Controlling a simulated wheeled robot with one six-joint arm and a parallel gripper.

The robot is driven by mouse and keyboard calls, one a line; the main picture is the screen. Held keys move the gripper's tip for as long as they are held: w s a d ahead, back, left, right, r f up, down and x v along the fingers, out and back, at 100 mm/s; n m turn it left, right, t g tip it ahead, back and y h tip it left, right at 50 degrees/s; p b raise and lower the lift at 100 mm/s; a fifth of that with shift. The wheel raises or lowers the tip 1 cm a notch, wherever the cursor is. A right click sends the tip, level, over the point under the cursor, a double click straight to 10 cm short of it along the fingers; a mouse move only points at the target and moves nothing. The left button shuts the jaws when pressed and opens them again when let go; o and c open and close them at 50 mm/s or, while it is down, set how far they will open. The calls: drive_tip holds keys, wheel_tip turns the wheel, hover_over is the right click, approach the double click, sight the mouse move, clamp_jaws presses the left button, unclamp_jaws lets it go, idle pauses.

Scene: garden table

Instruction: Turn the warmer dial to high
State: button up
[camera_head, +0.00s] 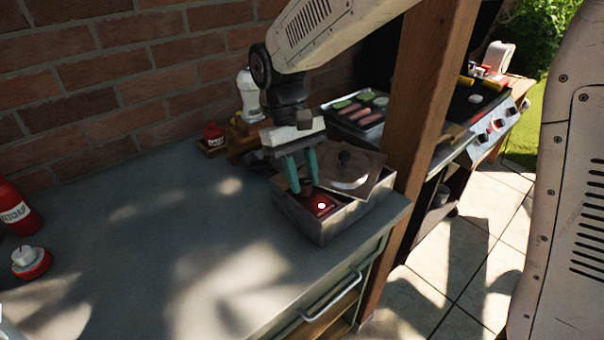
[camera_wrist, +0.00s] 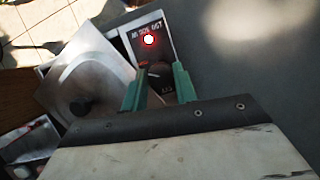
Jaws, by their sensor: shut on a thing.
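The warmer (camera_head: 304,222) is a grey metal box at the counter's right end, with a panel on its top. In the wrist view, the panel (camera_wrist: 136,31) carries small lettering that I cannot read surely and a red-ringed light (camera_wrist: 149,40), which glows near white. The light also shows in the head view (camera_head: 321,205). My gripper (camera_head: 303,191) points down at the panel. Its green fingers (camera_wrist: 160,88) are shut on the dark dial (camera_wrist: 154,74), one on each side. The dial has a pale pointer mark; its exact setting is unclear.
A metal lid (camera_head: 362,183) with a dark knob covers the warmer's other part, beside my fingers. A wooden post (camera_head: 425,110) stands close on the right, with the grill (camera_head: 490,130) beyond it. Ketchup (camera_head: 14,208) and a red-and-white timer-like item (camera_head: 31,263) stand far left. The middle counter is clear.

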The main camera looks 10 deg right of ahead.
idle(0.3)
drive_tip(key=o, duration=1)
drive_tip(key=shift+c, duration=0.2)
drive_tip(key=v, duration=0.7)
drive_tip(key=shift+r, duration=0.35)
drive_tip(key=shift+w, duration=0.1)
